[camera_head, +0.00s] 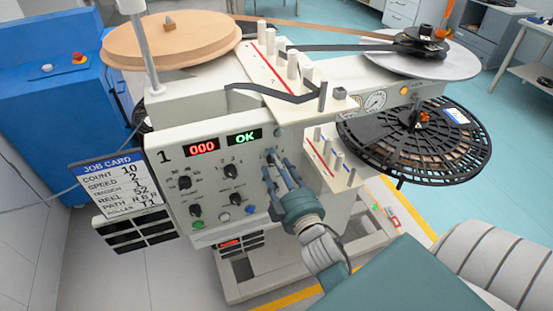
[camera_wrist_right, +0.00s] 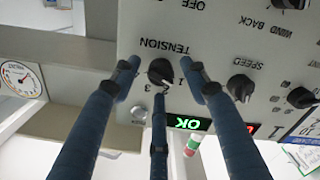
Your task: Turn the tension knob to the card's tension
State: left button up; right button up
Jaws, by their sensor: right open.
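The job card (camera_head: 109,188) hangs at the left of the machine's control panel (camera_head: 165,137) and reads tension 1, speed 2, count 10. The tension knob (camera_wrist_right: 160,72) is black, with the marks 1, 2 and 3 around it, upside down in the right wrist view. I cannot tell for sure which mark its pointer is on. My right gripper (camera_wrist_right: 160,78) is open, its three fingers spread around the knob; contact is not clear. In the head view my right gripper (camera_head: 273,162) is at the panel's right side and covers the knob. My left gripper is not in view.
The speed knob (camera_wrist_right: 240,87) is close beside the tension knob. The red display (camera_head: 202,147) reads 000 and the green display (camera_head: 242,138) reads OK. Rollers and a dark web (camera_head: 265,95) run above the panel. A black reel (camera_head: 415,140) stands at the right.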

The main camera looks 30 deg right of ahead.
aim_at(271, 129)
notch_tip(271, 129, up, 10)
jog(key=shift+f, duration=0.15)
dwell(0.6)
